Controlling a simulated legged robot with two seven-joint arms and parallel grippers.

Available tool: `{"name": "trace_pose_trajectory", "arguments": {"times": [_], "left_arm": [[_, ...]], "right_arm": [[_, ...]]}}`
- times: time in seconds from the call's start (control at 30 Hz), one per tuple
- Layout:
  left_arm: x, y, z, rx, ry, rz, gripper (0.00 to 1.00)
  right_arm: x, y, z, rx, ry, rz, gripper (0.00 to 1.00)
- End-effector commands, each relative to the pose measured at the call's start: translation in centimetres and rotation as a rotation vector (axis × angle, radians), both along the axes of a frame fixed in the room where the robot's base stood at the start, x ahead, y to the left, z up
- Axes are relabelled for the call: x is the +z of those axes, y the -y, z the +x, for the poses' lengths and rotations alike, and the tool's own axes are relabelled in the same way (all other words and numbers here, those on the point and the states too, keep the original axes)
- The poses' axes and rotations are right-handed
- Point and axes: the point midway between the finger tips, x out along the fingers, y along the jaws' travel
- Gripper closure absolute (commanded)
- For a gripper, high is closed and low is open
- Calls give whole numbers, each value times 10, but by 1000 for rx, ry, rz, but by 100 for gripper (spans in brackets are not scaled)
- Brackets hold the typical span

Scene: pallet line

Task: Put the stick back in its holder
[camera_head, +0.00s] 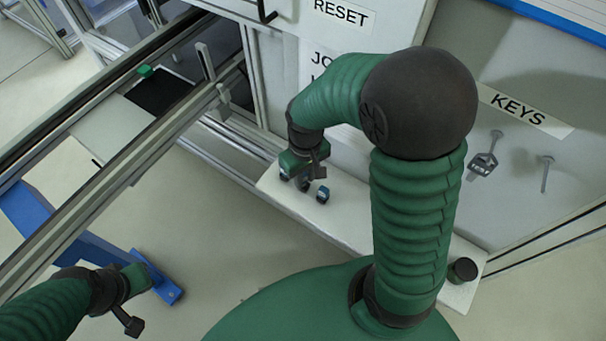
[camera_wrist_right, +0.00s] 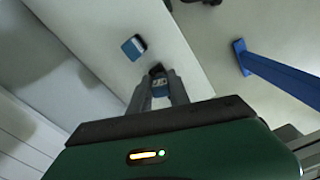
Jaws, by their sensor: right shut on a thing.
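My right gripper (camera_head: 304,183) is low over the white shelf (camera_head: 275,187), left of the arm's bend.
A black round item (camera_head: 462,270) stands at the shelf's right end. Keys (camera_head: 483,163) hang on a hook on the wall panel behind. A conveyor frame (camera_head: 120,160) runs along the left, with a blue post (camera_head: 155,278) below it.

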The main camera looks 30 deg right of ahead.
Motion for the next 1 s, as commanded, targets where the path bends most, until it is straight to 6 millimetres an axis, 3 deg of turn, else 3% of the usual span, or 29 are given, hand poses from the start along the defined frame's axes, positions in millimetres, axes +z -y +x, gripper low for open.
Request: {"name": "trace_pose_trajectory", "arguments": {"times": [0.13,0.17,0.3,0.63,1.0], "left_arm": [[-3,0,0,0,0,0,100],[-2,0,0,0,0,0,100],[-2,0,0,-1,0,0,100],[1,0,0,0,0,0,100],[11,0,0,0,0,0,100]], "right_arm": [[-6,0,0,0,0,0,100],[-4,0,0,0,0,0,73],[-4,0,0,-1,0,0,56],[1,0,0,-1,1,0,56],[70,0,0,-1,4,0,56]]}}
